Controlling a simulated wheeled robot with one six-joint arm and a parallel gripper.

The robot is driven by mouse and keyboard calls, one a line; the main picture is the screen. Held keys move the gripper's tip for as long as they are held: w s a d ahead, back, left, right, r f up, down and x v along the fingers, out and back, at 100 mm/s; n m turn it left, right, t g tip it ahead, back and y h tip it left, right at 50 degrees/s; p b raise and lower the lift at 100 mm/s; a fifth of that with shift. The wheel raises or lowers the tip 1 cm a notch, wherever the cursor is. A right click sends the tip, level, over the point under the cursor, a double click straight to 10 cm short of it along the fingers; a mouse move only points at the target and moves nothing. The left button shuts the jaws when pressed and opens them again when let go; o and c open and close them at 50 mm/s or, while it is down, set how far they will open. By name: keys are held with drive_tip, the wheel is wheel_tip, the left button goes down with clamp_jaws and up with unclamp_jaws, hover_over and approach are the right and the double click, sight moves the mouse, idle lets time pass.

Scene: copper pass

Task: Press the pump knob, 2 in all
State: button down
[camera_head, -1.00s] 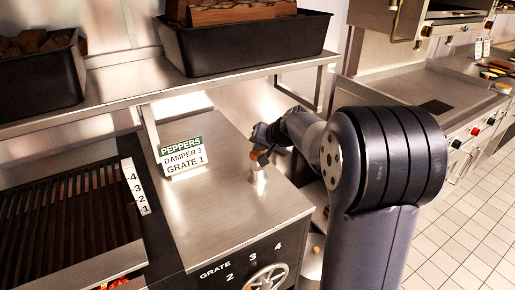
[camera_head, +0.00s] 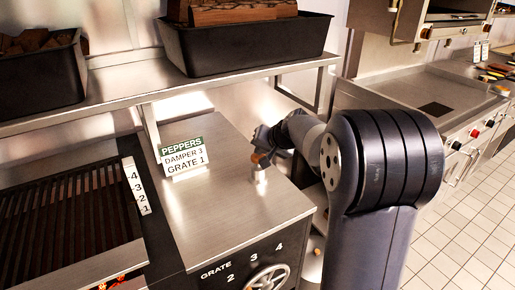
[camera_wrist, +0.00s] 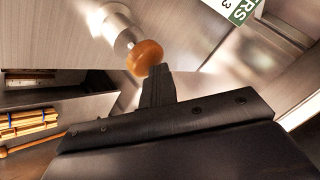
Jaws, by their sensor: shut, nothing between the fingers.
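The pump has an orange-brown knob (camera_wrist: 146,57) on a pale metal stem (camera_wrist: 122,32) in the wrist view. In the head view the pump stem (camera_head: 260,176) stands upright on the steel counter, with its orange knob (camera_head: 258,157) partly hidden by my wrist. My gripper (camera_wrist: 158,72) is shut and empty, its fingertips right at the knob's edge in the wrist view. I cannot tell whether they touch the knob. The fingertips are hard to make out in the head view.
A sign (camera_head: 183,158) reading PEPPERS, DAMPER 3, GRATE 1 stands on the counter (camera_head: 215,225). A grill grate (camera_head: 65,225) is at left and a handwheel (camera_head: 267,279) is on the counter front. A shelf (camera_head: 115,95) with black bins (camera_head: 245,48) hangs above.

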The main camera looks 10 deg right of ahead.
drive_tip(key=shift+f+b, duration=0.3)
drive_tip(key=shift+f, duration=0.15)
drive_tip(key=shift+s+d, duration=0.1)
drive_tip(key=shift+s+d+r+p, duration=0.1)
drive_tip(key=shift+d+r+p, duration=0.05)
drive_tip(key=shift+r+p, duration=0.8)
drive_tip(key=shift+d+r+p, duration=0.15)
drive_tip(key=shift+r+p, duration=0.5)
drive_tip(key=shift+r, duration=0.55)
drive_tip(key=shift+d, duration=0.1)
drive_tip(key=r+p, duration=0.3)
drive_tip(key=r, duration=0.2)
drive_tip(key=shift+a, duration=0.2)
drive_tip(key=shift+a, duration=0.1)
